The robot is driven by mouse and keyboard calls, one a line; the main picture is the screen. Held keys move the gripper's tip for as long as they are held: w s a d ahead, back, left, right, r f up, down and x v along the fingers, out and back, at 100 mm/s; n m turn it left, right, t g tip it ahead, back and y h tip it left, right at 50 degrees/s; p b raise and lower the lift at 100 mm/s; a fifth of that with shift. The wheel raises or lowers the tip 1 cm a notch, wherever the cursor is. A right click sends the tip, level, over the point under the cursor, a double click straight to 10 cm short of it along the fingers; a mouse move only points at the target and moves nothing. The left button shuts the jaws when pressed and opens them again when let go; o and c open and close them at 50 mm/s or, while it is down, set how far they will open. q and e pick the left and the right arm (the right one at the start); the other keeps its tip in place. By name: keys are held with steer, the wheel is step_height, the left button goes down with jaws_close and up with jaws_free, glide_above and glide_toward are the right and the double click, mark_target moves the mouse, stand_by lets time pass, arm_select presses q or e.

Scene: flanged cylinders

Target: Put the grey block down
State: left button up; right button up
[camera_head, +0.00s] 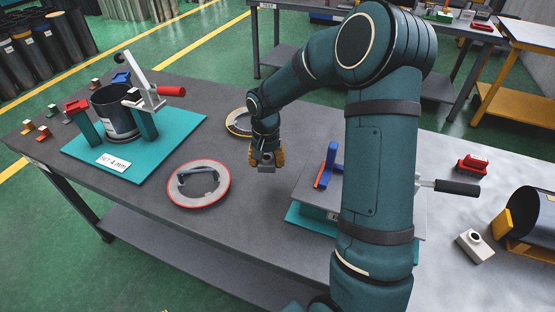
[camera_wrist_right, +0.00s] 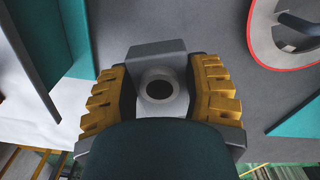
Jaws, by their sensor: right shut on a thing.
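The grey block (camera_wrist_right: 152,62) has a round dark hole with a pale ring in its face. In the wrist view it sits between the yellow ridged fingers of my right gripper (camera_wrist_right: 160,95), which are shut on it from both sides. In the head view the right gripper (camera_head: 266,158) hangs over the dark table with the grey block (camera_head: 266,160) at its tip. I cannot tell whether the block touches the table top. My left gripper is in neither view.
A red-rimmed ring (camera_head: 198,201) lies left of the gripper, and a yellow-rimmed ring (camera_head: 232,122) lies behind it. A teal board (camera_head: 165,150) with a clamped cylinder is farther left. A blue-handled fixture (camera_head: 330,165) stands close on the right. Bare table (camera_head: 265,215) lies in front.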

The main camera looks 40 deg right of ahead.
mark_target(290, 169)
steer(key=d+r+m+b, duration=0.1)
steer(key=d+r+m, duration=0.25)
steer(key=d, duration=0.55)
steer(key=shift+m, duration=0.25)
steer(key=f, duration=0.3)
steer(key=f+b, duration=0.1)
steer(key=f, duration=0.2)
steer(key=f+b, duration=0.1)
steer(key=f, duration=0.3)
steer(key=shift+s+a, duration=0.1)
steer(key=shift+s, duration=0.2)
steer(key=shift+f+b, duration=0.1)
steer(key=shift+b, duration=0.2)
steer(key=o, duration=1)
